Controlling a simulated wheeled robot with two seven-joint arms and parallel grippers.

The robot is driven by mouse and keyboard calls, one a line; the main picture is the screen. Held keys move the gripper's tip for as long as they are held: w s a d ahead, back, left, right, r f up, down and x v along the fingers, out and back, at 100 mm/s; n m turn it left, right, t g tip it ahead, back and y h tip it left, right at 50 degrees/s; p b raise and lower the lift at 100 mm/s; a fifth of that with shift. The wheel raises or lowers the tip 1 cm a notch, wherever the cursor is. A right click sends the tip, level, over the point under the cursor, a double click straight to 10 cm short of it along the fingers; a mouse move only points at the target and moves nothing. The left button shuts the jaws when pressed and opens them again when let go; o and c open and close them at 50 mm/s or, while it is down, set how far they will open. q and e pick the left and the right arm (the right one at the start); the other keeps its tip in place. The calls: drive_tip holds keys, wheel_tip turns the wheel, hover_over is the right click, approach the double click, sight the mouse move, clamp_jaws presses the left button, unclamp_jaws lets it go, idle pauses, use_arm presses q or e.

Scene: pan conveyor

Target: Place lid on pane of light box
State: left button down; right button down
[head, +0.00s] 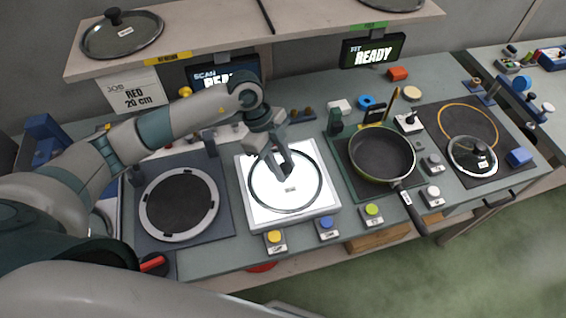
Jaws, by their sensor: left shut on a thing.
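The light box (328,209) is a white square box with a brightly lit pane, in the middle of the bench. A clear glass lid with a dark rim (321,189) and a small white label lies over the pane, its ring within the box's edges. I cannot tell whether it touches the pane or hovers just above it. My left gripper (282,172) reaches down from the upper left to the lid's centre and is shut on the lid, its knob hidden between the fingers. My right gripper is not in view.
Left of the box is a round dark plate with a grey ring (211,210). Right is a frying pan (382,155) on a green-edged mat. Another glass lid (473,157) lies farther right, and one (122,36) sits on the shelf. Coloured buttons (274,238) line the front.

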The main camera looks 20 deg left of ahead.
use_arm(q)
drive_tip(key=c, duration=1.3)
unclamp_jaws()
drive_tip(key=b+v, duration=0.3)
drive_tip(key=v, duration=0.9)
drive_tip(key=shift+d, duration=0.1)
